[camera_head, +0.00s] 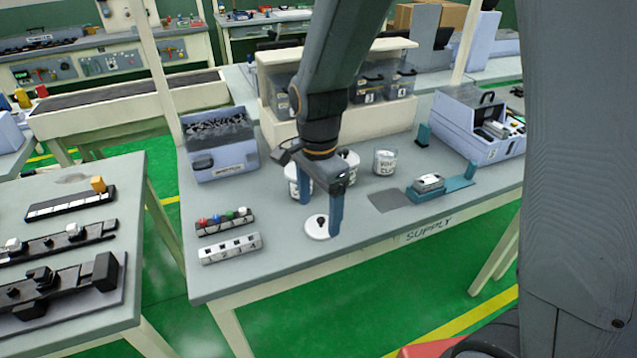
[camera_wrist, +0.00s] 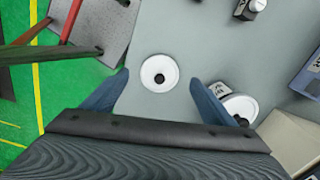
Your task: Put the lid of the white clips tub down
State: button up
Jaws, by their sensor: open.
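A round white lid (camera_head: 316,231) with a dark knob lies flat on the grey supply table near its front edge. It also shows in the wrist view (camera_wrist: 148,76), with clear gaps to both fingers. My gripper (camera_head: 320,219) is open and empty, its blue fingers pointing down over the lid. White tubs stand behind it: one (camera_head: 293,186) partly hidden by a finger, one (camera_head: 352,160) partly behind my wrist, and a labelled one (camera_head: 384,165) to the right. I cannot tell which tub the lid belongs to. A tub with a knobbed white lid (camera_wrist: 245,103) shows beside the right finger in the wrist view.
A blue-grey bin of dark parts (camera_head: 222,165) stands at the left. A rack with coloured knobs (camera_head: 225,220) and a numbered white block (camera_head: 230,249) lie at front left. A teal fixture (camera_head: 455,186) stands at right.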

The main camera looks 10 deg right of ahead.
aim_at(319, 220)
notch_tip(319, 220, up, 8)
jog(key=r+b, duration=0.1)
jog(key=s+d+f+n, duration=0.3)
jog(key=d+n, duration=0.3)
jog(key=s+d+f+n+t, duration=0.1)
jog(key=s+d+f+n, duration=0.3)
jog(key=d+n, duration=0.2)
jog(key=shift+s+d+f+n, duration=0.2)
jog(key=shift+d+f+n, duration=0.1)
jog(key=shift+d, duration=0.3)
jog(key=shift+c, duration=0.4)
